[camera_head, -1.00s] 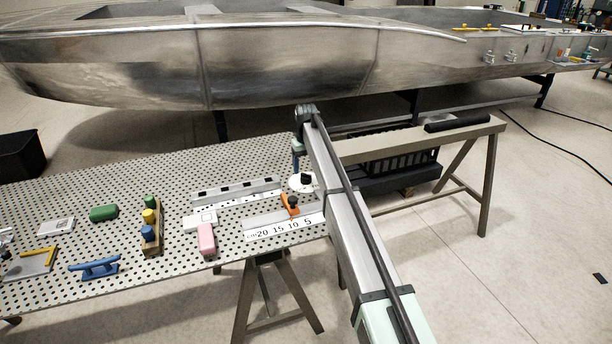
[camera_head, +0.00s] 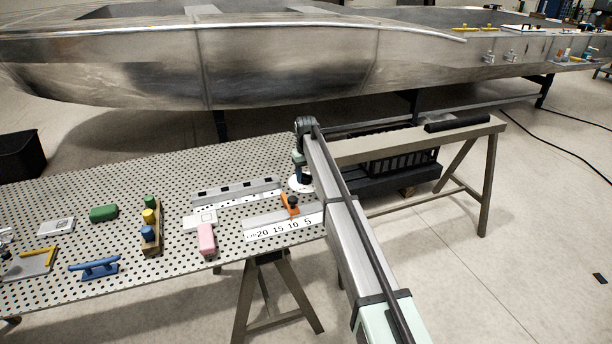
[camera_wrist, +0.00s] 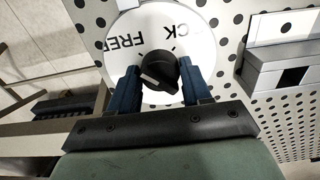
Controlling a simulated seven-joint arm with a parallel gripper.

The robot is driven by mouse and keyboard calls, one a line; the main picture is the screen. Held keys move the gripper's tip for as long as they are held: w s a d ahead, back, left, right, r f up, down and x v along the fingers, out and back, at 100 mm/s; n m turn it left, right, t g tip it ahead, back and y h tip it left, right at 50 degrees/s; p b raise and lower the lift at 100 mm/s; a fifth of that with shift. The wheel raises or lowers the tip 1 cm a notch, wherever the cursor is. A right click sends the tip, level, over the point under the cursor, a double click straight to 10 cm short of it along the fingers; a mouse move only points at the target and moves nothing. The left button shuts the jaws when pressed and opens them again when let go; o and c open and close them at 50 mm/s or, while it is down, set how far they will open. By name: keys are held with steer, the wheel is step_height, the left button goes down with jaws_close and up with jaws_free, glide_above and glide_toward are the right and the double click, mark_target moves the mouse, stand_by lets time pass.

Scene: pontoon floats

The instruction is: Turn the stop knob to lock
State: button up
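The stop knob is a black round knob (camera_wrist: 159,73) with a pale pointer mark, set on a white dial (camera_wrist: 205,70). The dial reads "FREE" at left and "...CK" at right, the rest of that word being hidden. The pointer mark lies on the lower left of the knob. My gripper (camera_wrist: 160,78) has its two blue fingers down on either side of the knob, very close to it. Whether they press on it I cannot tell. In the head view my gripper (camera_head: 301,180) stands over the white dial (camera_head: 298,188) and hides the knob.
The orange stop (camera_head: 289,204) with a black knob sits on a ruled rail (camera_head: 284,229) close by. A slotted metal bar (camera_head: 236,192) lies behind it. Blocks and a blue cleat (camera_head: 94,268) lie further left on the perforated table (camera_head: 190,258). The boat hull (camera_head: 290,68) stands behind.

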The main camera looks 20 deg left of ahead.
steer(key=c, duration=0.6)
steer(key=shift+m, duration=0.3)
steer(key=m, duration=0.3)
steer(key=shift+m, duration=0.3)
steer(key=m, duration=0.4)
steer(key=shift+m, duration=0.3)
steer(key=m, duration=0.4)
steer(key=shift+m, duration=2.5)
steer(key=shift+o, duration=0.2)
